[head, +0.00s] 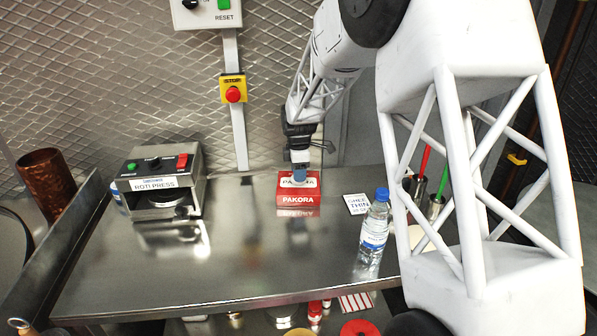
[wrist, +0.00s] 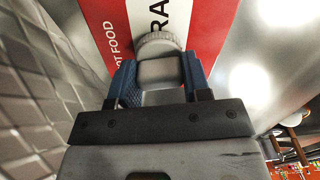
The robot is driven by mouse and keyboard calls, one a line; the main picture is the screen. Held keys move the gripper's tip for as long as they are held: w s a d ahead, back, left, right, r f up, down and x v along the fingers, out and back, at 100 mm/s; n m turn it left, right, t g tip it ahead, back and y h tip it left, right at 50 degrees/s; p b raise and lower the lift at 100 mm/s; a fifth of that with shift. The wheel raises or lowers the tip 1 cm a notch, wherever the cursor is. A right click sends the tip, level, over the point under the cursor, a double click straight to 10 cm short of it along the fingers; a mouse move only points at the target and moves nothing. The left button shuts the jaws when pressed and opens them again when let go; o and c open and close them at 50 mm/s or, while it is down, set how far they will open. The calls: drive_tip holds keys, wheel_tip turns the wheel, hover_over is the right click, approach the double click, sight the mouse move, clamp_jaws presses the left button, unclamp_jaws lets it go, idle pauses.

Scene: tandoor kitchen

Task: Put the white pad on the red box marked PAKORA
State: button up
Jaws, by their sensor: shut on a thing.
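The red box marked PAKORA (head: 298,199) stands on the steel counter (head: 235,262), with a white label on its top. My gripper (head: 299,175) points down over the top of the box. In the wrist view my gripper's blue fingers (wrist: 158,75) are shut on the white pad (wrist: 158,43), a round piece with a ridged rim. The pad is over the box's red and white top (wrist: 205,30); I cannot tell whether it touches. In the head view the fingers hide part of the label, and the pad cannot be made out clearly.
A ROTI PRESS machine (head: 160,178) stands at the left. A water bottle (head: 374,225) and a small white card (head: 356,204) are right of the box. A yellow stop switch (head: 233,90) is on the wall post. The counter in front of the box is clear.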

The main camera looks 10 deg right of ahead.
idle(0.3)
drive_tip(key=o, duration=0.9)
drive_tip(key=shift+f, duration=0.1)
drive_tip(key=shift+o, duration=0.2)
wheel_tip(320, 180, up, 12)
idle(0.8)
